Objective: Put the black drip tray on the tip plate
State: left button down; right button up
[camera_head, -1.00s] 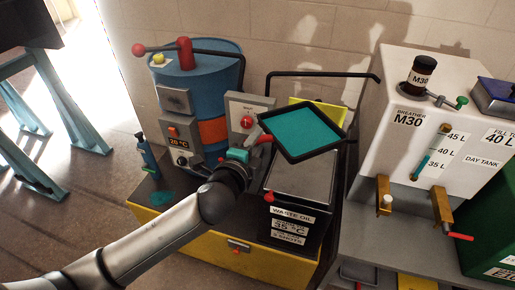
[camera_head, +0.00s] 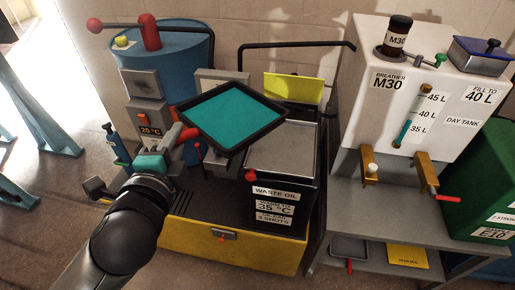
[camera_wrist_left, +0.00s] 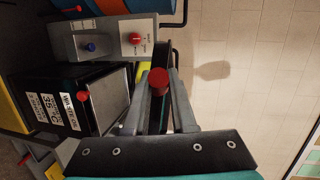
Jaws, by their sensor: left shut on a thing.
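The black drip tray (camera_head: 269,126) holds a teal liquid and shows in the head view, raised and roughly level, in front of the blue drum. My left gripper (camera_head: 180,142) is shut on its red handle (camera_head: 188,134). The red handle end also shows between the fingers in the left wrist view (camera_wrist_left: 158,78). The grey plate (camera_head: 285,155) on the black waste oil box, which may be the tip plate, lies right of and below the tray. The tray's right corner overlaps the plate's back left in the picture. My right gripper is not in view.
The blue drum (camera_head: 190,62) with a red-knobbed lever stands behind the tray. A yellow panel (camera_head: 293,88) and a black bar (camera_head: 300,45) rise behind the plate. The white day tank (camera_head: 440,90) stands at the right, with taps at its front.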

aim_at(291, 149)
jog(key=l+u, duration=0.15)
jog(key=u, duration=0.25)
jog(key=l+u, duration=0.2)
jog(key=u, duration=0.15)
jog(key=l+u, duration=0.2)
jog(key=u, duration=0.2)
jog(key=l, duration=0.8)
jog(key=k+l, duration=0.1)
jog(key=l, duration=0.7)
